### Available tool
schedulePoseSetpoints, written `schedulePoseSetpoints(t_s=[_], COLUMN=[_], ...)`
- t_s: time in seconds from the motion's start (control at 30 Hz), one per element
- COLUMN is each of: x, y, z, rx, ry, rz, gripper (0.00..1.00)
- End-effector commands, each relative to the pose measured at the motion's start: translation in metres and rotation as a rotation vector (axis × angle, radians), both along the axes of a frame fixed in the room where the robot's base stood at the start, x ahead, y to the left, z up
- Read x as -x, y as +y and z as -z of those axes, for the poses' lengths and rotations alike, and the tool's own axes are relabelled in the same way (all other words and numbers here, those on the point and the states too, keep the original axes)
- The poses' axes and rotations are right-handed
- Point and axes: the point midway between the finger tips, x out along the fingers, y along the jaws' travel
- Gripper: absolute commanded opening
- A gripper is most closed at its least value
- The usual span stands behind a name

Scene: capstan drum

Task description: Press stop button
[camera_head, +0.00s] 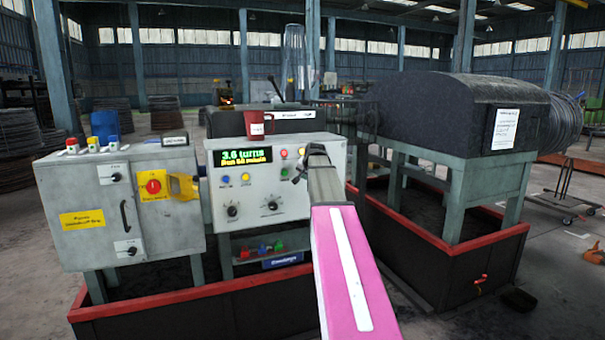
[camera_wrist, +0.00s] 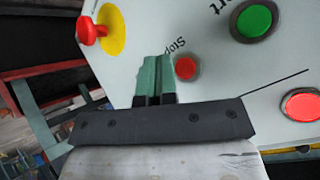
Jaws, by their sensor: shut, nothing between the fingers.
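The stop button (camera_wrist: 187,68) is a small round red button on a pale panel in the wrist view, beside the upside-down word "Stop". My gripper (camera_wrist: 155,68) is shut and empty, its green fingers side by side. In that picture, the fingertips are just left of the button and do not cover it. I cannot tell whether they touch the panel. In the head view my pink arm reaches to the right part of the grey control panel (camera_head: 250,205) and hides part of its face, and I cannot make out the stop button there.
In the wrist view, a green button (camera_wrist: 254,20), a larger red button (camera_wrist: 302,105) and a red knob on a yellow disc (camera_wrist: 92,30) surround the stop button. In the head view, a red mug (camera_head: 256,126) stands on the panel. A red-rimmed tray (camera_head: 200,290) lies below.

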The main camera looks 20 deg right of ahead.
Motion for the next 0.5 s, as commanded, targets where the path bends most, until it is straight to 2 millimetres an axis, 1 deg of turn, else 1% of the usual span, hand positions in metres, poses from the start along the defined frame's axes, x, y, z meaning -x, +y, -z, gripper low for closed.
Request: schedulePoseSetpoints(t_s=[0.03,0.17,0.5], x=[-0.0077,-0.0147,-0.0156], y=[-0.0001,0.0006,0.0007], z=[-0.0003,0.0,0.0003], rx=[0.0,0.0,0.0], ry=[0.0,0.0,0.0], rz=[0.0,0.0,0.0], gripper=[0.0,0.0,0.0])
